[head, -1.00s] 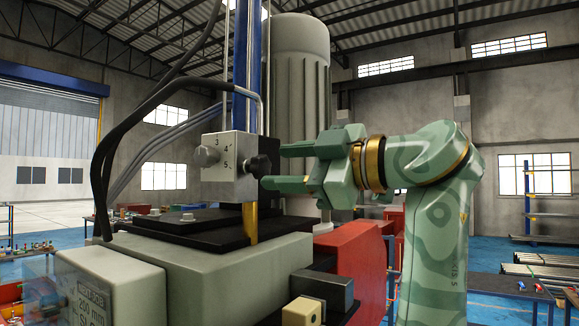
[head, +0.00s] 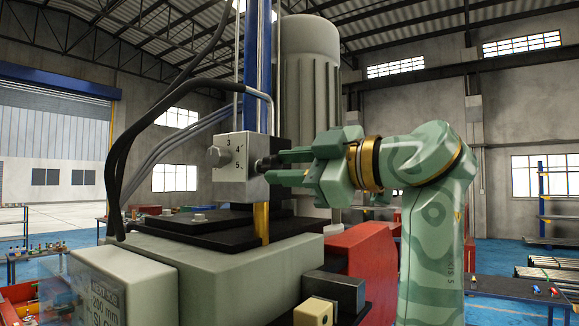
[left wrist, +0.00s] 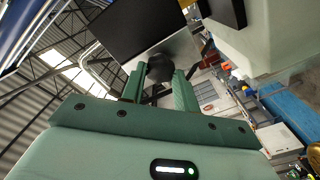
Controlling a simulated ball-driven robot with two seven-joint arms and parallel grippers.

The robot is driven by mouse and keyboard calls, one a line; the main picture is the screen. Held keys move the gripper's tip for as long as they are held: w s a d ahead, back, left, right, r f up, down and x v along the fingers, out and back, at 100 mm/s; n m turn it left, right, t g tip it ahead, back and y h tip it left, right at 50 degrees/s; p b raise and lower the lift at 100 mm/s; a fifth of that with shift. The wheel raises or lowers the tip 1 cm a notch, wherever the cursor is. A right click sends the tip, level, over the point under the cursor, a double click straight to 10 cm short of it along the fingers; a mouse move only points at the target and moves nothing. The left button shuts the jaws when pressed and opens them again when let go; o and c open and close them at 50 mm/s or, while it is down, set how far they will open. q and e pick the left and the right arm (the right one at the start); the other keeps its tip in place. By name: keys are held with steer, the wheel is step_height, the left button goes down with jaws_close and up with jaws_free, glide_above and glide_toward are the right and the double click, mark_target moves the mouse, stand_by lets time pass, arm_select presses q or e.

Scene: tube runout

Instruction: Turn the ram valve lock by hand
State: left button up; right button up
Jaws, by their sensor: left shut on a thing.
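The grey ram valve block (head: 243,186) stands on the machine, with marks 3, 4 and 5 on its face and a silver knob (head: 214,157) at its left. A black knob (head: 264,165), which looks like the lock, sticks out of its right side. My green left gripper (head: 281,166) reaches in from the right of the head view, its fingers above and below the black knob, shut on it. In the left wrist view the round black knob (left wrist: 160,67) sits between the fingertips, against the block (left wrist: 182,52). The fingers partly hide the knob. My right gripper is not in view.
Black hoses (head: 125,150) loop left of the block. A blue column (head: 256,70) and a grey motor (head: 308,110) rise behind it. A red housing (head: 362,260) lies below my arm. A small black box (head: 335,290) projects at the machine's front.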

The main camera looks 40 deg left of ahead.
arm_select(q)
steer(key=shift+m, duration=1)
steer(key=o, duration=0.6)
steer(key=shift+m, duration=0.4)
steer(key=shift+o, duration=1.2)
steer(key=shift+d, duration=0.1)
steer(key=d, duration=0.2)
steer(key=d+p, duration=0.1)
steer(key=d, duration=0.2)
steer(key=shift+w+d, duration=0.35)
steer(key=shift+d, duration=0.05)
